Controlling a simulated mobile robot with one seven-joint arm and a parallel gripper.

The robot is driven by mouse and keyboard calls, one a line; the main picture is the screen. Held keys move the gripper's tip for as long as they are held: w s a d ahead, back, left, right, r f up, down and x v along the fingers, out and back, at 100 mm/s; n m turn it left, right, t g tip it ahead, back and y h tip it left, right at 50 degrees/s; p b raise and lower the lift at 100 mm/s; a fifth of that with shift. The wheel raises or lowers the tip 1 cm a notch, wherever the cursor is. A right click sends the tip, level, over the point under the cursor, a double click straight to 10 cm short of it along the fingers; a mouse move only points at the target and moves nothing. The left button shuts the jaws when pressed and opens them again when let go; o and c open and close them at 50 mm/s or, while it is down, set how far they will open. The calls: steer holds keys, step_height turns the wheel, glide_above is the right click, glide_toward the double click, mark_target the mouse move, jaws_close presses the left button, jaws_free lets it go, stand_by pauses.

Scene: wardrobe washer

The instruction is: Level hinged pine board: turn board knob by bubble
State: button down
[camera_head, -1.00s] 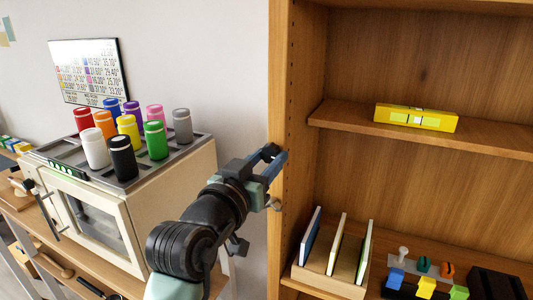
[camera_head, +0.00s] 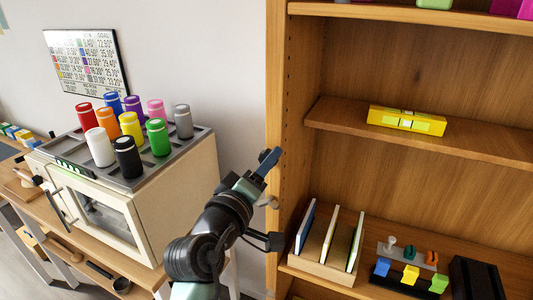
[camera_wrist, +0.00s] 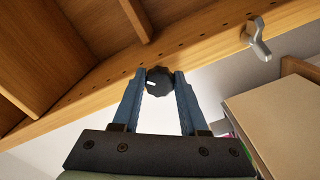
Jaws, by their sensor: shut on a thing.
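My gripper (camera_wrist: 161,88) is shut on a dark ribbed knob (camera_wrist: 160,80) on the side of the wooden cabinet, seen between the blue fingers in the wrist view. In the head view, my gripper (camera_head: 268,163) is beside the cabinet's left upright, and its fingers hide the knob. The pine board (camera_head: 350,122) spans the cabinet as a shelf and slopes down to the right in the picture. A yellow spirit level (camera_head: 385,117) lies on it. Its pale vial is visible, but the bubble is too small to place surely.
A silver lever (camera_wrist: 258,40) sticks out of the cabinet side near my gripper. A cream box oven (camera_head: 180,195) with coloured cylinders on top stands at left. A rack (camera_head: 325,268) of upright panels and coloured blocks (camera_head: 410,273) fill the lower shelf.

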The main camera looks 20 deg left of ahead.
steer(key=n+p, duration=0.2)
steer(key=n, duration=0.1)
steer(key=n+p, duration=0.3)
steer(key=n, duration=0.1)
steer(key=n+p, duration=0.3)
steer(key=n, duration=0.1)
steer(key=shift+r, duration=0.3)
stand_by(0.3)
steer(key=shift+c, duration=2.2)
jaws_free()
steer(key=shift+f, duration=0.1)
steer(key=shift+s, duration=0.1)
